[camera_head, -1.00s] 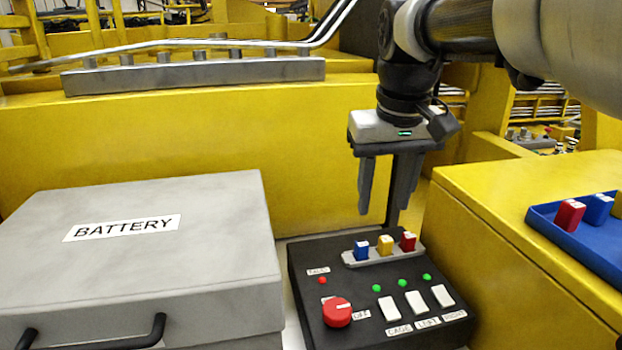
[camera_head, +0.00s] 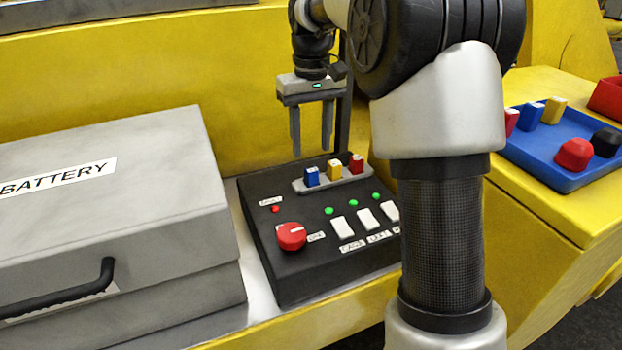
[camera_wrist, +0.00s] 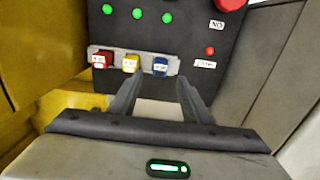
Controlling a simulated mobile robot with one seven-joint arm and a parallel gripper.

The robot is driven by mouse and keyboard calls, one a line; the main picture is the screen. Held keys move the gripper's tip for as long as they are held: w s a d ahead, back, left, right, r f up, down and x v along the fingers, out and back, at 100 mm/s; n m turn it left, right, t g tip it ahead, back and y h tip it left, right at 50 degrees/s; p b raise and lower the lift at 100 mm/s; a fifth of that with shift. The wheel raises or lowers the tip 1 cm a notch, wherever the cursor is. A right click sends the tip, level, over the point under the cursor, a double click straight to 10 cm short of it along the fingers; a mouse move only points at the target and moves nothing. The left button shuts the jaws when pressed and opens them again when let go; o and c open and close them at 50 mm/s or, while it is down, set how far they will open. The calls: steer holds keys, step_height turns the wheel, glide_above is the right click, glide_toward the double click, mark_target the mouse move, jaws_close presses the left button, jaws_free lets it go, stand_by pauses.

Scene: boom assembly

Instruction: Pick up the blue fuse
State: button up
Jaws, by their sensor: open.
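A blue fuse (camera_head: 312,177) stands upright at the left end of a grey fuse strip (camera_head: 341,183) on the black control panel (camera_head: 290,275). A yellow fuse (camera_head: 334,169) and a red fuse (camera_head: 357,163) stand beside it. My gripper (camera_head: 311,152) is open and empty, pointing down just above and behind the blue fuse. In the wrist view the blue fuse (camera_wrist: 161,66) shows just beyond the gap between the open fingers (camera_wrist: 158,84), apart from them. Another blue fuse (camera_head: 528,116) sits in the blue tray (camera_head: 550,172) at right.
A grey battery box (camera_head: 120,220) stands left of the panel. The panel carries a red knob (camera_head: 291,237), white switches (camera_head: 343,228) and green lights. The tray also holds red, yellow and black pieces. A yellow wall rises behind. My arm covers the panel's right edge.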

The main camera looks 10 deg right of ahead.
mark_target(311, 169)
step_height(311, 169, down, 8)
steer(key=shift+r, duration=0.1)
jaws_close()
stand_by(0.5)
